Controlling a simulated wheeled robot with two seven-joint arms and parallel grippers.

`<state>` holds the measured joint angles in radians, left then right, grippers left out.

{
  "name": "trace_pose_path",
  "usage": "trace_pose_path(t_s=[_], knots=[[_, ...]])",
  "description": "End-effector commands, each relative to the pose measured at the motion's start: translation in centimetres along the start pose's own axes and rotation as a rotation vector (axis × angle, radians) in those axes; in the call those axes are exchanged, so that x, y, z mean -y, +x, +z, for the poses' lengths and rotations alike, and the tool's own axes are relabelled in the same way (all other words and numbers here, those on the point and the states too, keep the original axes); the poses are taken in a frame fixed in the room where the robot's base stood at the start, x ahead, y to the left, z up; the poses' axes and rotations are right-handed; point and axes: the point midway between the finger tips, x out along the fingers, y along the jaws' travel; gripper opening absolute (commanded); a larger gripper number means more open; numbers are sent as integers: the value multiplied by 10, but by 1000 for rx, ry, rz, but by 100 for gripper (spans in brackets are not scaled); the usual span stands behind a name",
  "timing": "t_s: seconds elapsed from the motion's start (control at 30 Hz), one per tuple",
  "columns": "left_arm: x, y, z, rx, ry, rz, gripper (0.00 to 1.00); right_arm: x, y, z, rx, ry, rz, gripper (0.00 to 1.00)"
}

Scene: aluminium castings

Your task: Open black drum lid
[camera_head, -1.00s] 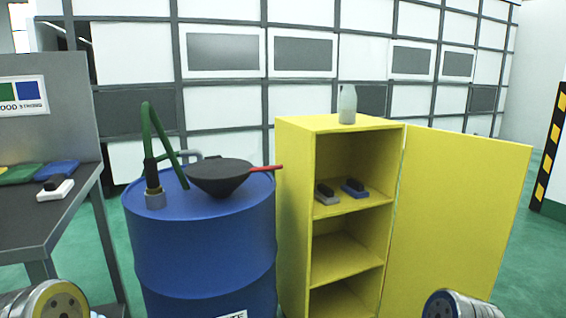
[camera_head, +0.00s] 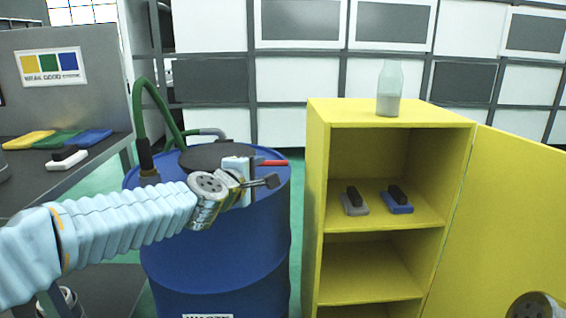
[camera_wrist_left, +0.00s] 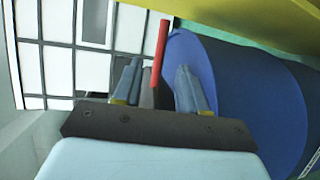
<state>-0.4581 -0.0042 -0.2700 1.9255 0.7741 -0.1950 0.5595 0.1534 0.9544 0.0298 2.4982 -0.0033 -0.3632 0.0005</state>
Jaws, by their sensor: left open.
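The black lid (camera_head: 212,154) lies flat on top of the blue drum (camera_head: 225,245), with its red handle (camera_head: 273,163) sticking out to the right. My left gripper (camera_head: 258,178) is in front of the lid's right side, close to the handle, and hides part of the lid. It is open and holds nothing. In the left wrist view the red handle (camera_wrist_left: 161,45) appears between the two fingers (camera_wrist_left: 158,82), beyond them; whether it touches them I cannot tell. The drum (camera_wrist_left: 240,95) fills the right of that view.
A yellow cabinet (camera_head: 316,210) stands open right of the drum, with a bottle (camera_head: 388,90) on top and two brushes on a shelf. A grey workbench (camera_head: 25,190) stands at the left.

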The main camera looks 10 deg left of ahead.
Motion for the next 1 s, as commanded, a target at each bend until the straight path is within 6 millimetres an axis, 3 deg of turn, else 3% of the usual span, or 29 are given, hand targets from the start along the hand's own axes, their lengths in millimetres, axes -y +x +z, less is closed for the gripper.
trace_pose_path(t_s=[0.3, 0.5, 0.7, 0.93, 1.0], knots=[[5, 74, 0, 0, 5, -3, 42, -10, 18, -1, -4, 5, 4, 43], [3, 107, 0, 0, 4, -3, 42, -11, 19, -2, -6, 6, 6, 43], [2, 120, 0, 1, 3, -2, 42, -11, 19, -2, -6, 6, 6, 43], [2, 120, 0, 1, 4, -2, 42, -11, 19, -2, -6, 6, 6, 43], [2, 120, 1, 1, 4, -2, 34, -11, 19, -2, -6, 6, 6, 43]])
